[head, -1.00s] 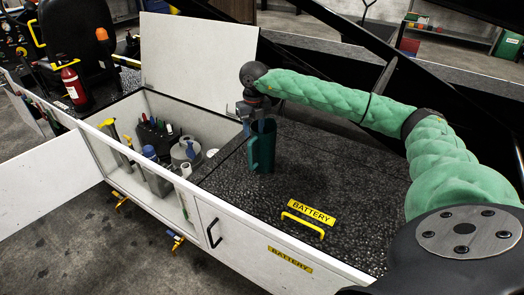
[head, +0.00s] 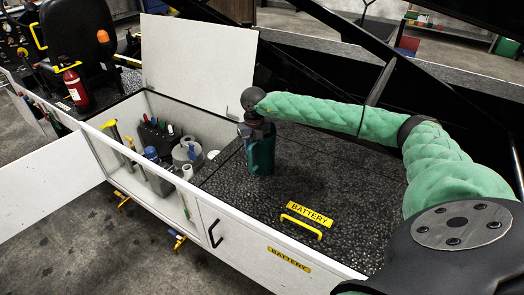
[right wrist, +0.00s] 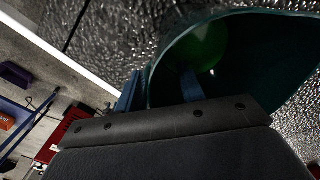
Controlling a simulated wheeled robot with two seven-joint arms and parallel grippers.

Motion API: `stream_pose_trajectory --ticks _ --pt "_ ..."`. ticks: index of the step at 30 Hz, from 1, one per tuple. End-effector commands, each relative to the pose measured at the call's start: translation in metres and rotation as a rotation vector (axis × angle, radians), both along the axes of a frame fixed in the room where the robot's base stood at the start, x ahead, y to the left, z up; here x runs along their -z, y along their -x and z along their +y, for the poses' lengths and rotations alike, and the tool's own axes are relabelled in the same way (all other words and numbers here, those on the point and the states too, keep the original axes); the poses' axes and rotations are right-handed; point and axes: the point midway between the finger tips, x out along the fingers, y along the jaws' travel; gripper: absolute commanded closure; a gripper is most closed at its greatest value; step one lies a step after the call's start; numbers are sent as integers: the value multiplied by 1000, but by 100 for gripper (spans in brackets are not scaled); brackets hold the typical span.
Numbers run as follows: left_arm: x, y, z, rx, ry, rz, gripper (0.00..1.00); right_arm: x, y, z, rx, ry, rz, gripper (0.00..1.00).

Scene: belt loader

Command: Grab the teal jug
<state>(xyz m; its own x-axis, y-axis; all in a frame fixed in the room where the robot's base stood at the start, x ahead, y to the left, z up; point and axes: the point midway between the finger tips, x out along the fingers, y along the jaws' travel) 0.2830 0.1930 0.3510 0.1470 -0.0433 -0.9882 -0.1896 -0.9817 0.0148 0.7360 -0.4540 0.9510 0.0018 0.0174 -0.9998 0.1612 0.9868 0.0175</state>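The teal jug (head: 262,155) stands upright on the black textured deck, just behind the yellow BATTERY label in the head view. My right gripper (head: 257,138) is right at its top, pointing down. In the right wrist view the jug's open mouth (right wrist: 235,65) is close to the gripper. One blue finger is inside the mouth and the other is outside, beside the wall, with the rim between them. The fingers of the right gripper (right wrist: 160,90) look apart, with space between the inner finger and the wall. My left gripper is not in view.
An open white compartment (head: 128,170) left of the jug holds a grey canister (head: 187,152), bottles and tools. Its raised lid (head: 198,55) stands behind. A yellow handle (head: 301,227) sticks up from the deck in front. The deck around the jug is clear.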

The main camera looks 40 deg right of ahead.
Motion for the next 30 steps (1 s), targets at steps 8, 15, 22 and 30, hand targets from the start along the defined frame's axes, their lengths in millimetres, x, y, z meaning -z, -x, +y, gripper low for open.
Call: stream_pose_trajectory --ticks 8,15,22,30 --pt "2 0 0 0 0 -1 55 2 0 0 0 0 0 61" --pt "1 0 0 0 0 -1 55 1 0 0 0 0 0 100" --pt "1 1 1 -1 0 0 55 2 0 1 -1 -2 0 100" --pt "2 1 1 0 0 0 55 2 0 2 -2 -3 0 100"
